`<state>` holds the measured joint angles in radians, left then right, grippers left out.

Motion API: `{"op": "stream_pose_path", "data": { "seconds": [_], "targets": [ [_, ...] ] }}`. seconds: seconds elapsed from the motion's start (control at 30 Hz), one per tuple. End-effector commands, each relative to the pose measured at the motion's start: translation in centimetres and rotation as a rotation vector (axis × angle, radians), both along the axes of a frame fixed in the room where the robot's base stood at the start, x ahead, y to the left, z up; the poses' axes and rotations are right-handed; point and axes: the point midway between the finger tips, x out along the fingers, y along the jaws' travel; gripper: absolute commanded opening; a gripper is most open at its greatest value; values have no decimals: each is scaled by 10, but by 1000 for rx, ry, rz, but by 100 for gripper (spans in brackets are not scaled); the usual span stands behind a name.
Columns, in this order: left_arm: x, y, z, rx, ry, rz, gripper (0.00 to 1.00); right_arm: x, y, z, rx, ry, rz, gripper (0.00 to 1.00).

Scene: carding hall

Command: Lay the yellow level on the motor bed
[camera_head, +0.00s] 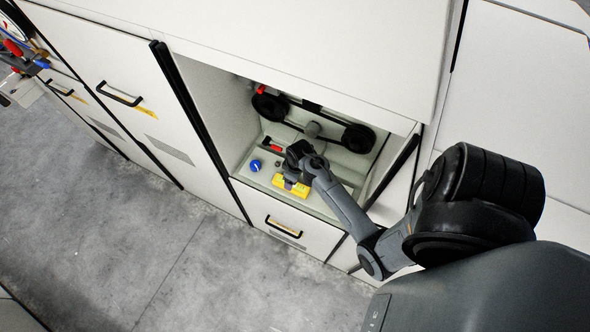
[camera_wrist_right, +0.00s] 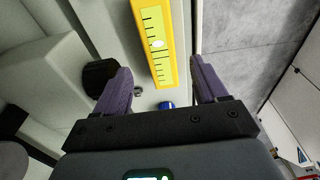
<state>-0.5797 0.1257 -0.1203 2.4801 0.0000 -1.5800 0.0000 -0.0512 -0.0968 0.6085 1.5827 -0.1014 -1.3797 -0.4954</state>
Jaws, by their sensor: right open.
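The yellow level (camera_head: 291,187) lies on the pale floor of the open machine compartment (camera_head: 317,205), close to its front edge. In the right wrist view the level (camera_wrist_right: 158,42) shows its ruled yellow face between and beyond my fingers. My right gripper (camera_head: 297,166) reaches into the compartment just above and behind the level. In the wrist view its two purple fingers (camera_wrist_right: 163,78) are spread and nothing is gripped. Whether they touch the level cannot be told. The pale floor appears to be the motor bed. My left gripper is not in view.
A belt runs over two black pulleys (camera_head: 270,107) (camera_head: 358,138) at the back. A blue knob (camera_head: 255,165) sits left of the level, and a red-and-black item (camera_head: 272,145) lies behind it. Cabinet walls close in both sides. A gauge with coloured fittings (camera_head: 16,47) is far left.

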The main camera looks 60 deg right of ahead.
Motion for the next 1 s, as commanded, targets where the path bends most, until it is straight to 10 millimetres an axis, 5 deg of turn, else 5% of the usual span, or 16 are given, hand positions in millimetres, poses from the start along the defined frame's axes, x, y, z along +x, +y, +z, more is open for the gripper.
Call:
{"op": "stream_pose_path", "data": {
  "seconds": [0.57, 0.67, 1.0],
  "targets": [
    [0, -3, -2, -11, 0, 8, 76, -9, 10, 87, -71, -20, 23, 72],
    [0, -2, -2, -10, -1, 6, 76, -12, 36, 111, -127, -51, 59, 72],
    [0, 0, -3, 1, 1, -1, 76, -66, 181, 177, -68, -171, 177, 72]
  ]
}}
